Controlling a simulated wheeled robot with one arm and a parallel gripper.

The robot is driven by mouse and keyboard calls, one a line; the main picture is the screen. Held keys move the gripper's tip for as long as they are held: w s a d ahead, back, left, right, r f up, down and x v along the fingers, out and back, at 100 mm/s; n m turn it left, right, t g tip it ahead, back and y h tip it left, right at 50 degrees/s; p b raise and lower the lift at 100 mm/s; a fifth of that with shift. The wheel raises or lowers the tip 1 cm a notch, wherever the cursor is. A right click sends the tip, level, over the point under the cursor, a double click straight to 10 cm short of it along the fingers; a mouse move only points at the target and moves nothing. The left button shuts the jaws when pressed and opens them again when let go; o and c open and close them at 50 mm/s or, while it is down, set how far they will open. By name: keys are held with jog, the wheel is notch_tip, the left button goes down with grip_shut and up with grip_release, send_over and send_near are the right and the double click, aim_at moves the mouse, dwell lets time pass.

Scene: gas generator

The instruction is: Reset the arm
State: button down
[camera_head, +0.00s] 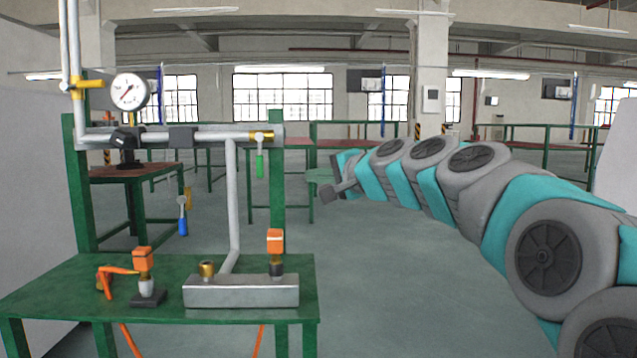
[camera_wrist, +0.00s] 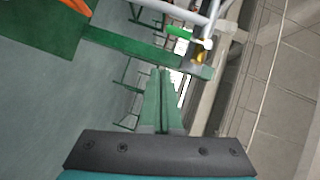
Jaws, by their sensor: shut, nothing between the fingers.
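My arm (camera_head: 430,190) reaches in from the right in the head view, with its far end to the right of the green workbench. In the wrist view my gripper (camera_wrist: 162,72) shows its two long fingers side by side, shut with nothing between them. The fingers stand clear of the bench and pipes. In the head view the fingertips are too small to make out well.
A green workbench (camera_head: 60,285) carries a metal block (camera_head: 240,291), an orange-topped fitting (camera_head: 147,290) and an orange clip. A pipe frame above it holds a gauge (camera_head: 130,92) and a green-handled valve (camera_head: 260,165). Open floor (camera_head: 400,300) lies between bench and arm.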

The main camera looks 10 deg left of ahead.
jog(key=s+d+f+n+g+h, duration=0.25)
jog(key=s+d+f, duration=0.35)
jog(key=s+f, duration=0.5)
jog(key=s+d+f+n+g+h, duration=0.1)
jog(key=s+d+f+g+h, duration=0.3)
jog(key=s+d+f, duration=0.5)
jog(key=s+d+f+n+g+h, duration=0.2)
jog(key=s+d+f+g+h, duration=0.15)
jog(key=s+f, duration=0.95)
jog(key=s+d+f+g+h, duration=0.1)
jog(key=s+d+f+g, duration=0.1)
jog(key=s+d+f, duration=0.3)
jog(key=s+d+f+g+h, duration=0.1)
jog(key=s+d+f, duration=0.2)
jog(key=s+d, duration=0.35)
notch_tip(320, 180, up, 12)
jog(key=s+a+n+p, duration=0.1)
jog(key=a+p, duration=0.1)
jog(key=p, duration=1.1)
